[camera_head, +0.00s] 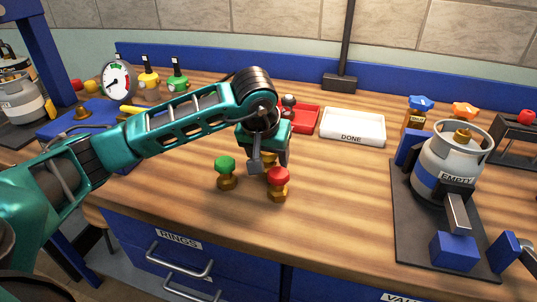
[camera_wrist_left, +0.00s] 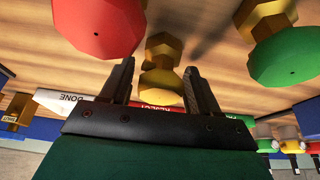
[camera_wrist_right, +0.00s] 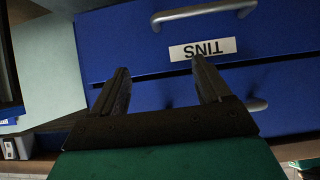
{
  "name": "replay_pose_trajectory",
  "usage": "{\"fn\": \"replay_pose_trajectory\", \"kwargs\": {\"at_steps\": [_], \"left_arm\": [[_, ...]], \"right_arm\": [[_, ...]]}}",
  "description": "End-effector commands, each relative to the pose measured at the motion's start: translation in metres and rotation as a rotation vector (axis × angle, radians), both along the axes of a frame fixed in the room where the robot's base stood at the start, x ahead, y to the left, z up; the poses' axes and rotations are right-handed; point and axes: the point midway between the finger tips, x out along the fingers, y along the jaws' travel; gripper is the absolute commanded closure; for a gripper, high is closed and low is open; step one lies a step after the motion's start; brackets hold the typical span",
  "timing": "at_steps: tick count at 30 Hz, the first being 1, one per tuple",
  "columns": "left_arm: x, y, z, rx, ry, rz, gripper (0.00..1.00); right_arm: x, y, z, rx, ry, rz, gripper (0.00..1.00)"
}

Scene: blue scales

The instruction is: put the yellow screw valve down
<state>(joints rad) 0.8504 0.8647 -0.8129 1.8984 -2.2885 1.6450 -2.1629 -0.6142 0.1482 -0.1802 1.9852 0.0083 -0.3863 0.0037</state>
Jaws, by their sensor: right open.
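The yellow screw valve (camera_wrist_left: 160,86) is between the two fingers of my left gripper (camera_wrist_left: 160,66), which is shut on its yellow top. Its brass end (camera_wrist_left: 163,46) points away from the gripper, toward the wooden worktop. In the head view my left gripper (camera_head: 264,160) points down and hides most of this valve. I cannot tell whether its brass end touches the wood. A green valve (camera_head: 225,166) and a red valve (camera_head: 278,179) stand upright close on either side. My right gripper (camera_wrist_right: 160,65) is open and empty, facing the blue drawers.
A white DONE tray (camera_head: 352,127) and a red tray (camera_head: 305,118) stand behind. A grey gas cylinder marked EMPTY (camera_head: 452,155) stands on a dark stand at right. A pressure gauge (camera_head: 117,80) is at the back left.

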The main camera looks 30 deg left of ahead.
Motion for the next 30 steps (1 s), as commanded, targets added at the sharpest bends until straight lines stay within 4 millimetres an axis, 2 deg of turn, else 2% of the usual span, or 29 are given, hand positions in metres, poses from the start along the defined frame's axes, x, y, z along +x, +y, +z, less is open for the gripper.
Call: {"fn": "replay_pose_trajectory", "kwargs": {"at_steps": [1,3,10,14,17,24,30], "left_arm": [[0.000,0.000,0.000,0.000,0.001,0.000,0.34],[0.000,0.000,0.000,0.000,0.001,0.000,0.27],[0.000,0.000,0.000,0.000,0.001,0.000,0.27],[-0.001,0.000,0.008,0.001,-0.001,-0.001,0.27],[-0.006,-0.001,0.023,0.000,-0.003,-0.001,0.27],[-0.026,-0.006,0.073,0.000,-0.005,0.000,0.27],[-0.039,-0.010,0.103,-0.001,-0.003,-0.001,0.27]], "right_arm": [[0.000,0.000,0.001,-0.001,-0.001,0.001,0.23],[0.000,0.000,0.001,0.000,-0.002,0.001,0.23],[0.000,0.001,0.002,0.000,-0.003,0.001,0.23],[0.001,0.000,0.006,0.000,-0.005,0.001,0.23],[0.001,0.000,0.006,-0.001,-0.008,0.001,0.23],[0.000,-0.002,0.008,-0.005,-0.010,-0.002,0.23],[0.000,-0.005,0.009,-0.007,-0.008,-0.010,0.23]]}}
